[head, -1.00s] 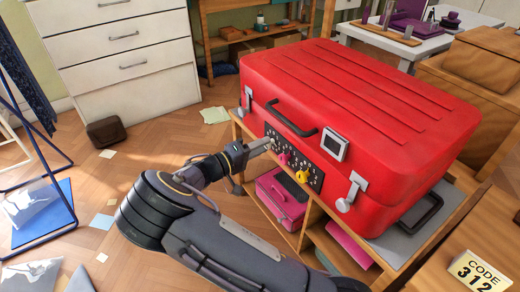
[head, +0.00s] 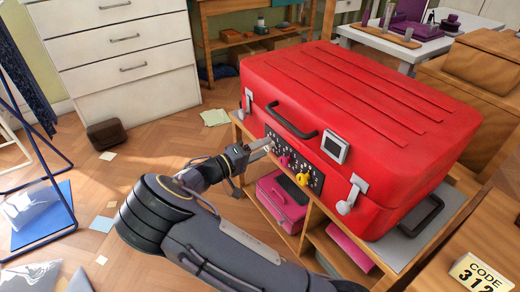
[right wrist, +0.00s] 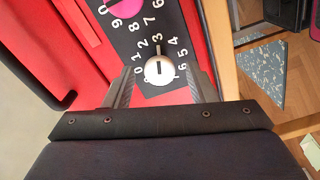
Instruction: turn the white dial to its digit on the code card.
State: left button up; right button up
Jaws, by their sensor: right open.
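The white dial (right wrist: 159,70) shows in the right wrist view, on a black panel (right wrist: 146,22) with white digits around it. A dark mark runs along its face, roughly upright in that view. My right gripper (right wrist: 160,80) is open, with one finger on each side of the dial; I cannot tell whether they touch it. In the head view the right gripper (head: 262,148) is at the left end of the panel and largely hides the white dial. The code card (head: 478,275) at the lower right reads 312. My left gripper is not in view.
The panel is on the front of a red suitcase (head: 380,95) on a wooden shelf unit. A pink dial (head: 284,161) and a yellow dial (head: 302,180) sit right of the gripper. A black handle (head: 291,122) is above. Open floor lies to the left.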

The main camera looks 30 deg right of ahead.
jog(key=a+p, duration=0.2)
jog(key=a, duration=0.5)
jog(key=shift+s+a, duration=0.3)
jog(key=shift+a, duration=0.1)
